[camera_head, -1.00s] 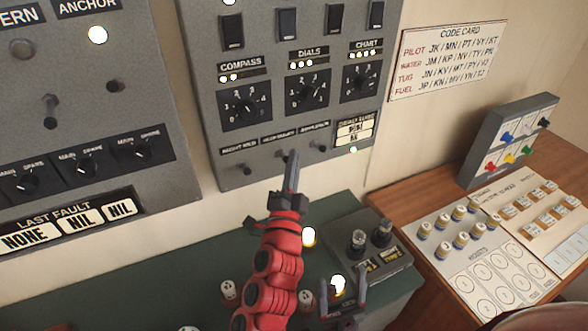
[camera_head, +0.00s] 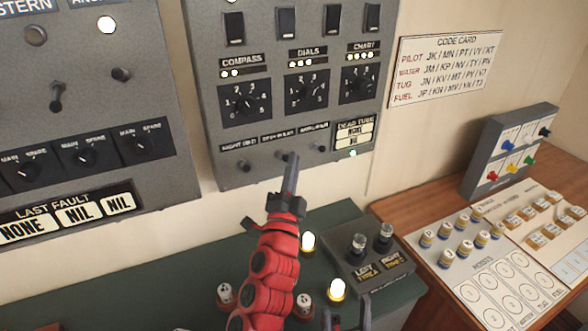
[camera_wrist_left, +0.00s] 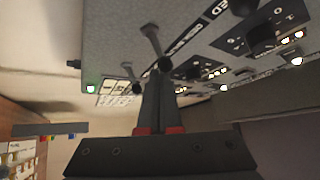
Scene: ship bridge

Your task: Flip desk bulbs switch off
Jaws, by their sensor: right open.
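The desk bulbs switch (camera_head: 284,156) appears to be the middle of three small toggles along the bottom of the grey wall panel; its label is blurred. My left gripper (camera_head: 290,171) points up at it, with its fingers together and empty. In the left wrist view the fingertips (camera_wrist_left: 159,82) are just short of a toggle lever (camera_wrist_left: 155,45), apparently this switch. Contact cannot be told. Two desk bulbs, one nearer the panel (camera_head: 308,242) and one lower (camera_head: 337,289), glow on the green desk. My right gripper (camera_head: 346,316) is open and empty at the bottom edge.
The left toggle (camera_head: 244,166) and right toggle (camera_head: 319,149) flank the middle one closely. Rotary dials (camera_head: 307,92) sit above. A small box with two knobs (camera_head: 367,262) stands on the green desk. A wooden desk with boards is at the right.

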